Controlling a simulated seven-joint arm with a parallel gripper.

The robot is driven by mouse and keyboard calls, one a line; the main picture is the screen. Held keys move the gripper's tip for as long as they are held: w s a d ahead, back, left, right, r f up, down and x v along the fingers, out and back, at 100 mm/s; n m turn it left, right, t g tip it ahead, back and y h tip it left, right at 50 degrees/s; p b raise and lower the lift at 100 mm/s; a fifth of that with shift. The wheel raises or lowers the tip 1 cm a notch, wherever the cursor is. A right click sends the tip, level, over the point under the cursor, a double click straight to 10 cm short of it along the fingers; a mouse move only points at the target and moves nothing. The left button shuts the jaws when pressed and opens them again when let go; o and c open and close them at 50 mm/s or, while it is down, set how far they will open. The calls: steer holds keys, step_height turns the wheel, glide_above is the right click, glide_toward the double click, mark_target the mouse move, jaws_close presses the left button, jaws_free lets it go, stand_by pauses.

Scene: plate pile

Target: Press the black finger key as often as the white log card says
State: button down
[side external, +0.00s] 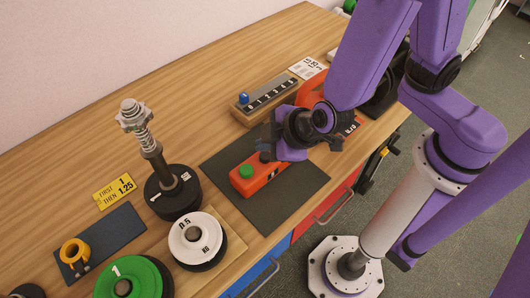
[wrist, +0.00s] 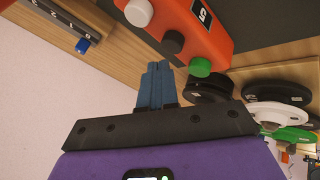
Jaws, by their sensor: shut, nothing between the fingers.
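An orange key box (side external: 262,182) lies on a dark mat, with a green key (side external: 246,171) at its left end. The black finger key (wrist: 172,42) sits between the white key (wrist: 139,12) and the green key in the wrist view. My gripper (wrist: 158,68) is shut and empty, its blue fingertips close to the black key. I cannot tell whether they touch it. In the side view my gripper hides part of the box. The white log card (side external: 308,67) lies at the back of the table; its writing is too small to read.
A numbered counter with a blue slider (side external: 243,98) stands behind the box. A spring post with black plates (side external: 174,190), a white plate (side external: 196,236) and a green plate (side external: 130,279) stand left. A yellow card (side external: 115,191) and an orange machine (side external: 312,90) are also near.

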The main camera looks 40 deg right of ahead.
mark_target(266, 157)
steer(key=shift+f, duration=0.15)
stand_by(0.7)
steer(key=shift+f, duration=0.3)
steer(key=shift+f, duration=0.6)
stand_by(0.9)
steer(key=shift+r, duration=1.05)
steer(key=shift+r, duration=2.5)
